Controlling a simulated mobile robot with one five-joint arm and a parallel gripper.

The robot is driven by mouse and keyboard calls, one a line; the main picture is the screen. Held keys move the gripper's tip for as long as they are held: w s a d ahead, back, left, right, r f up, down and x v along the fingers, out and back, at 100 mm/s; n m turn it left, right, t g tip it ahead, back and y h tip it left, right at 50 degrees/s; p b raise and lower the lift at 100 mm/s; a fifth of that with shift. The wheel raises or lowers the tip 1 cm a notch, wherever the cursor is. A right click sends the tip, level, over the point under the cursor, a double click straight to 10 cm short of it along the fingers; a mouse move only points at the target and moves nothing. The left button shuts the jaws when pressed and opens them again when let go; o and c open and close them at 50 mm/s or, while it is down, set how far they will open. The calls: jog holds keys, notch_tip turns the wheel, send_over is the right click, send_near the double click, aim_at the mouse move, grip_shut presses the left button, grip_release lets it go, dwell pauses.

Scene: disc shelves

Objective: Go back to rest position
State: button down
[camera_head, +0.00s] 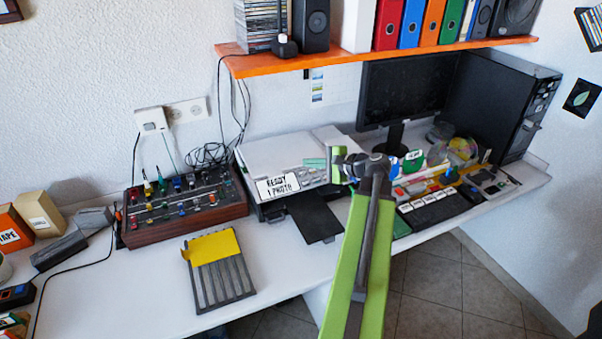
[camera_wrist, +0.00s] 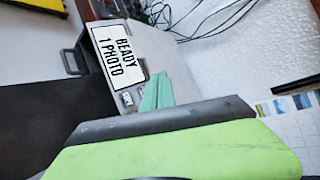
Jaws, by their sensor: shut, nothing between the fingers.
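My green arm (camera_head: 357,250) reaches up and away over the desk. My gripper (camera_head: 314,163) points left, above the right part of the grey printer (camera_head: 270,160). In the wrist view its teal fingers (camera_wrist: 155,88) are together with nothing between them. The printer's label "READY 1 PHOTO" (camera_wrist: 118,56) shows just past the fingertips; I cannot tell the exact height of the gripper above the printer. No held object shows.
The desk (camera_head: 120,290) bears a mixer box (camera_head: 185,210), a yellow-topped rack (camera_head: 220,280), a black tray (camera_head: 315,218), a keyboard (camera_head: 440,212) and a monitor (camera_head: 405,88). An orange shelf (camera_head: 380,57) hangs above. Clear desk lies at front left.

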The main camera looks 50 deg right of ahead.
dwell(0.5)
jog(key=w+a+r+n+g+y+p, duration=0.1)
jog(key=w+a+n+y, duration=0.1)
jog(key=w+a, duration=0.5)
jog(key=w+a+r+n+y+p, duration=0.15)
jog(key=w+a, duration=0.25)
jog(key=a, duration=0.5)
jog(key=w+a+f+n+g+y+p, duration=0.1)
jog(key=w+a+n+g, duration=0.15)
jog(key=a, duration=0.85)
jog(key=w+a+f+n+g+y+p, duration=0.1)
jog(key=w+a+f+n+g+p, duration=0.15)
jog(key=a, duration=0.85)
jog(key=s+a+f+n+g+h+p, duration=0.1)
jog(key=s+a+f+n+g, duration=0.15)
jog(key=a, duration=0.25)
jog(key=s+a+f+n+g+h, duration=0.1)
jog(key=s+a+n, duration=0.15)
jog(key=a, duration=0.35)
jog(key=s+a+f+n+g+h+p, duration=0.1)
jog(key=s+a+n+g, duration=0.1)
jog(key=a+n, duration=0.25)
jog(key=s+d+f+n+g+h, duration=0.2)
jog(key=s+d+n+h, duration=0.1)
jog(key=s+d+h, duration=0.1)
jog(key=s+d, duration=0.1)
jog(key=d, duration=0.1)
jog(key=shift+d+f+h+b, duration=0.25)
jog(key=shift+d+h+b, duration=0.05)
jog(key=shift+h, duration=0.05)
